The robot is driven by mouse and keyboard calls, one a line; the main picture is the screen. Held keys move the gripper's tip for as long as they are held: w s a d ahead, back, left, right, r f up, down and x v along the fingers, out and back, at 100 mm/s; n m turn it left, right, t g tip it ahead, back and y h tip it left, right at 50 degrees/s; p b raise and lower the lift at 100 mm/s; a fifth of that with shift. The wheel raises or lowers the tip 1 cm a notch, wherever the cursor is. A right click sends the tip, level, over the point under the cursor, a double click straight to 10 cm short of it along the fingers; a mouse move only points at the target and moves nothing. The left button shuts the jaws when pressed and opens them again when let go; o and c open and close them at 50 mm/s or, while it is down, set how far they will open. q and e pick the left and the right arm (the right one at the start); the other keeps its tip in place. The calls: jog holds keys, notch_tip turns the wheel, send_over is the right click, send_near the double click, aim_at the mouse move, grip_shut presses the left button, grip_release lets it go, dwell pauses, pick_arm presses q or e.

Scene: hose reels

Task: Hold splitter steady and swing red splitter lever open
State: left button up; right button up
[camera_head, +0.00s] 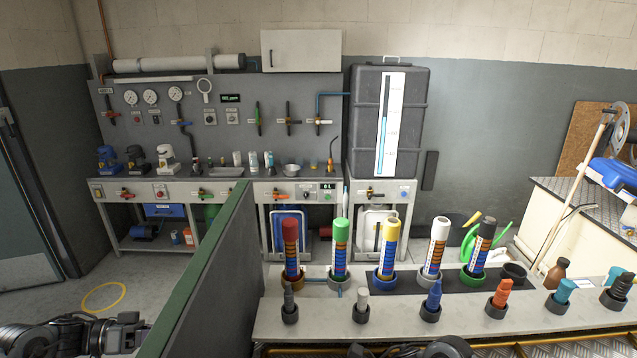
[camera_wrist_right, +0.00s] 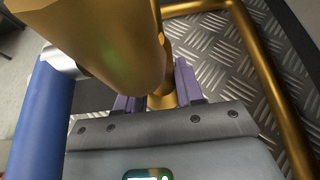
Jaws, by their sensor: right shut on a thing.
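In the right wrist view my right gripper (camera_wrist_right: 160,88) has its purple fingers on either side of a narrow brass-coloured part (camera_wrist_right: 165,101). It is shut on this part, which lies just below a large brass-coloured body (camera_wrist_right: 95,38). The body fills the upper left of that view and hides some of the grip. It may be the splitter, but I cannot tell for sure. I see no red lever near it. In the head view my left gripper (camera_head: 124,332) is low at the left, with no splitter near it. Its jaw opening is too dark and small to judge.
A blue cylindrical grip (camera_wrist_right: 40,112) stands left of my right gripper. A bent gold tube (camera_wrist_right: 268,75) runs over ribbed metal plate (camera_wrist_right: 210,55) at right. In the head view a green-topped partition (camera_head: 205,270) stands right of my left gripper. Coloured tubes stand on a bench (camera_head: 400,318).

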jog(key=o, duration=0.9)
jog(key=shift+d, duration=0.1)
